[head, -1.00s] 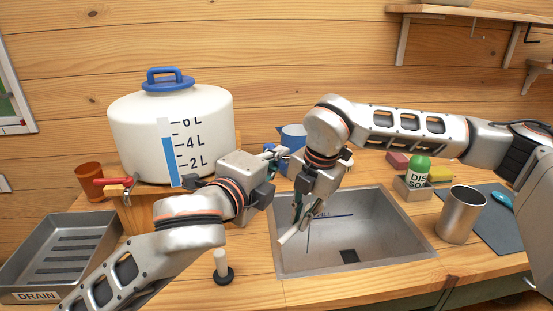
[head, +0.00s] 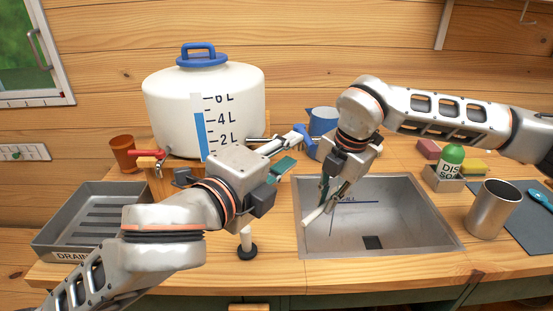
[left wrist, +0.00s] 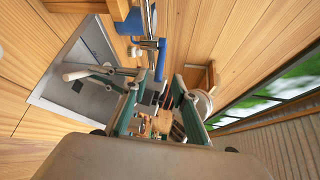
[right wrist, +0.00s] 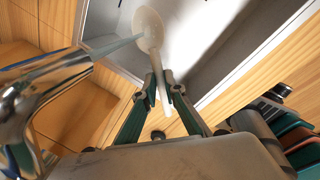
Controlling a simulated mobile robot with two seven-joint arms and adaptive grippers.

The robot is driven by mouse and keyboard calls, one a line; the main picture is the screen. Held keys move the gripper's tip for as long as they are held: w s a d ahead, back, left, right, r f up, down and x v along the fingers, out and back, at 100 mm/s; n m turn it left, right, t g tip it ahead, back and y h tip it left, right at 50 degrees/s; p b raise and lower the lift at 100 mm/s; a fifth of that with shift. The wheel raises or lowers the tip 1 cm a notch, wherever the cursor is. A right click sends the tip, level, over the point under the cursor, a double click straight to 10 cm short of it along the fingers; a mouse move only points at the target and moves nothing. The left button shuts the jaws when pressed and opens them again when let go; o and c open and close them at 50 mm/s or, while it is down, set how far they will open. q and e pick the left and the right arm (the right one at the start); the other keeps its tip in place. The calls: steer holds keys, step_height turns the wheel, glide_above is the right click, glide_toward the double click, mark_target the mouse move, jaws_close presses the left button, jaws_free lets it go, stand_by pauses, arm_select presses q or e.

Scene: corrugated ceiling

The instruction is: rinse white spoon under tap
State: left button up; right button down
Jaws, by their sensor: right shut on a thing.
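The white spoon (right wrist: 148,32) is in my right gripper (right wrist: 160,90), which is shut on its handle. In the head view my right gripper (head: 330,200) holds the spoon (head: 313,217) tilted over the sink (head: 415,215). In the right wrist view a chrome spout (right wrist: 25,100) sends a pale bluish streak, seemingly water, to the spoon's bowl. My left gripper (left wrist: 155,90) is open, its fingers apart near the tap's blue lever (left wrist: 161,60). In the head view my left gripper (head: 285,155) is beside the tap, left of the sink; contact with the lever cannot be told.
A white water tank (head: 165,95) with a red-handled tap (head: 148,154) stands behind my left arm. A drain tray (head: 105,200) is at left. A soap bottle (head: 452,158), sponges and a metal cup (head: 492,210) stand right of the sink. A small upright peg (head: 246,240) stands in front.

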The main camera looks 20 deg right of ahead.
arm_select(q)
steer(key=v, duration=0.3)
steer(key=shift+s+a, duration=0.25)
steer(key=shift+a, duration=0.05)
